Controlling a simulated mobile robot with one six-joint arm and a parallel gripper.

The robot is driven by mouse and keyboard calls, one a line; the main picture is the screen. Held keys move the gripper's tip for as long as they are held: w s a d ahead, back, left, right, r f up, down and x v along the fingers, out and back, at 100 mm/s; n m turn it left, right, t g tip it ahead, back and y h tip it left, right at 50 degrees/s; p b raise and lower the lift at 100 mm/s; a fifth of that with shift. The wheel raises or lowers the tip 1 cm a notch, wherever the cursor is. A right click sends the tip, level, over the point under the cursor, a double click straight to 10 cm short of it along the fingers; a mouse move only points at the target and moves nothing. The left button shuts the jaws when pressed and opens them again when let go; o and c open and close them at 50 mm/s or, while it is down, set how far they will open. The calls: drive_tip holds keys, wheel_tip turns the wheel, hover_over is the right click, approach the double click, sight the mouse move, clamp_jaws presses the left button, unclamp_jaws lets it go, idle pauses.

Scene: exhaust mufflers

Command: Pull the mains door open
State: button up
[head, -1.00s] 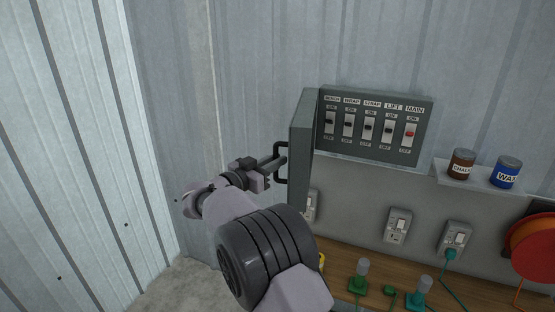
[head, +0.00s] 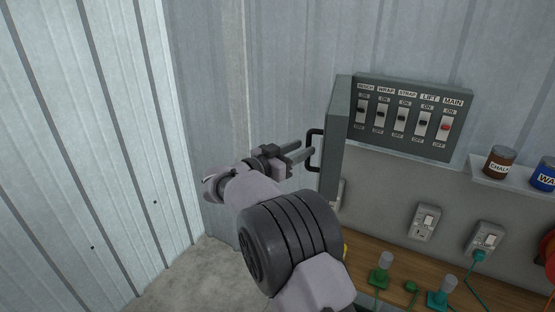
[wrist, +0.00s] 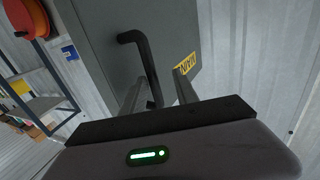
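The grey mains door (head: 334,140) stands swung out from the mains box (head: 412,112), roughly edge-on in the head view, so the row of switches inside is exposed. Its black bar handle (head: 311,150) is on the left-facing side of the door. In the wrist view the door (wrist: 110,50) fills the upper middle, with the handle (wrist: 148,60) and a yellow MAIN label (wrist: 185,64). My gripper (head: 306,149) is open at the handle. In the wrist view the handle's lower part lies between the spread fingers (wrist: 157,90); contact cannot be told.
Below the box are sockets (head: 424,222) and a wooden bench (head: 400,262) with green plugs. A shelf at right holds chalk (head: 499,161) and wax (head: 544,175) tins. Corrugated walls (head: 90,130) close off the left; the floor (head: 215,275) there is clear.

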drive_tip(key=v, duration=1.5)
drive_tip(key=shift+b, duration=0.45)
drive_tip(key=shift+s+a+r, duration=0.1)
